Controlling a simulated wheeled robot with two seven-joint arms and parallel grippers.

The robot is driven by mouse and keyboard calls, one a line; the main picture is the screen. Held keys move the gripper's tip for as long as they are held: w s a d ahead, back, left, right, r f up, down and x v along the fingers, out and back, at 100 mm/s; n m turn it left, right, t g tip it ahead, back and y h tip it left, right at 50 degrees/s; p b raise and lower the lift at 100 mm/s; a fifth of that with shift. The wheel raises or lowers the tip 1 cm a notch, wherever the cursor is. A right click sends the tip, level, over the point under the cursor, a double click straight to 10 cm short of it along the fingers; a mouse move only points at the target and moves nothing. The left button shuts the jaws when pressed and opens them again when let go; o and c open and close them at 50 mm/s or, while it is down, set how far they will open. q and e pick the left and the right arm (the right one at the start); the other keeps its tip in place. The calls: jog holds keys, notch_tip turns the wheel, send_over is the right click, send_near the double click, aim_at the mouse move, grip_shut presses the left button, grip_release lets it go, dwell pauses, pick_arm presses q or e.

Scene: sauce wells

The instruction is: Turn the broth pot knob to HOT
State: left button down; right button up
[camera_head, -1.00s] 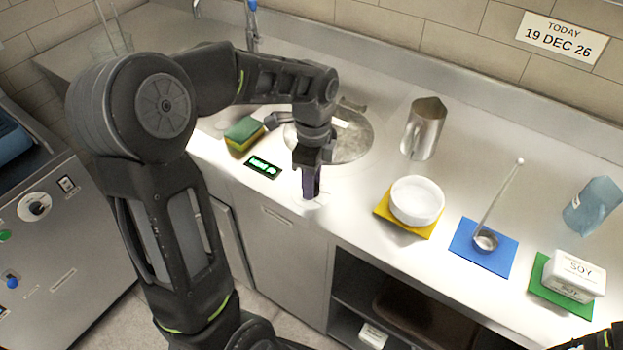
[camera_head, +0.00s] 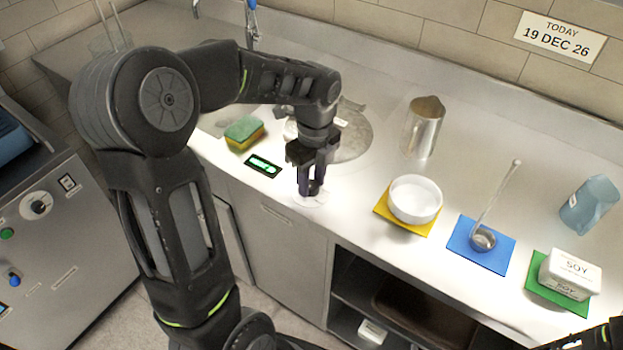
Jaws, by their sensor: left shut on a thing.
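My left gripper (camera_head: 311,190) points down at the counter's front edge. It is shut on the broth pot knob, which its fingers mostly hide. A pale round dial plate (camera_head: 322,200) shows around the fingertips; its marks are too small to read. The broth pot's round metal top (camera_head: 352,140) is set in the counter behind the gripper, partly hidden by my left arm. A small green-lit display (camera_head: 263,166) lies left of the gripper; I cannot read it.
A green and yellow sponge (camera_head: 244,131) lies left of the pot. A metal pitcher (camera_head: 424,128) stands behind a white bowl (camera_head: 415,198) on a yellow mat. A ladle (camera_head: 484,238) rests on a blue mat (camera_head: 465,246). A soy container (camera_head: 570,273) sits on a green mat.

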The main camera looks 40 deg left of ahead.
aim_at(313, 183)
pick_arm(q)
jog(key=c, duration=1)
grip_release()
jog(key=shift+w+r+b, duration=0.15)
jog(key=shift+r+b, duration=0.05)
jog(key=shift+r, duration=1.8)
jog(key=shift+w+r+b, duration=0.1)
jog(key=shift+r+b, duration=0.05)
jog(key=shift+r, duration=1.8)
jog(key=shift+f, duration=0.1)
